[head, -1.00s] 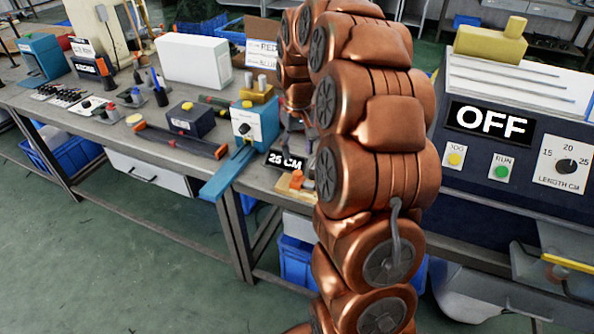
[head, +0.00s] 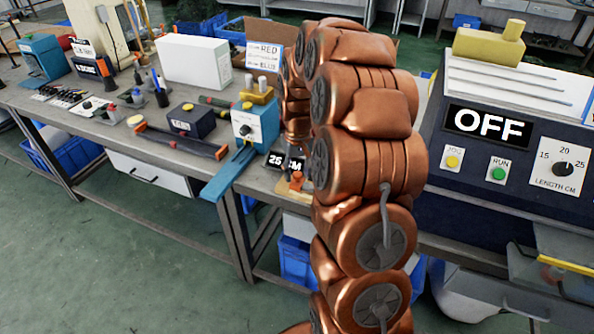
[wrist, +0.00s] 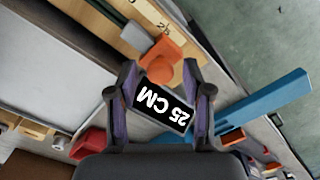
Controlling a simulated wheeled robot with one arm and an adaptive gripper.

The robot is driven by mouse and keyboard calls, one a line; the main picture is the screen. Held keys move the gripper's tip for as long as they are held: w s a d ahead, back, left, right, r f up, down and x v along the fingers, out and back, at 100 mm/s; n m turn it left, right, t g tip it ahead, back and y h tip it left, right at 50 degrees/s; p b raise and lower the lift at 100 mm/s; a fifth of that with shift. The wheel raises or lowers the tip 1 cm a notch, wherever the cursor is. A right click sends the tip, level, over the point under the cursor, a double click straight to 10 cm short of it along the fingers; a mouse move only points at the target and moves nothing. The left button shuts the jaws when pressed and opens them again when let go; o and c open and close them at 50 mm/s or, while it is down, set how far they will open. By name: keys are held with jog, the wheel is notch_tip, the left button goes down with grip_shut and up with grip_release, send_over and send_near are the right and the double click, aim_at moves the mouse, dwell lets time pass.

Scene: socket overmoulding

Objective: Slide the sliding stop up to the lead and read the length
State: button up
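The orange sliding stop (wrist: 165,66) sits at the wooden ruler (wrist: 142,20) in the wrist view, with its knob just ahead of my fingertips. The stop also shows in the head view (head: 296,181), low beside my arm. My gripper (wrist: 160,72) is open, its fingers on either side of the black 25 CM display (wrist: 162,104). A gap shows between the fingertips and the stop. In the head view the display (head: 276,160) is partly covered by my gripper.
A blue bar (head: 228,174) juts past the bench's front edge, left of the stop. A blue box with a dial (head: 254,124) stands behind it. The machine reading OFF (head: 487,124) is on the right.

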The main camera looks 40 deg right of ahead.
grip_shut()
dwell(0.3)
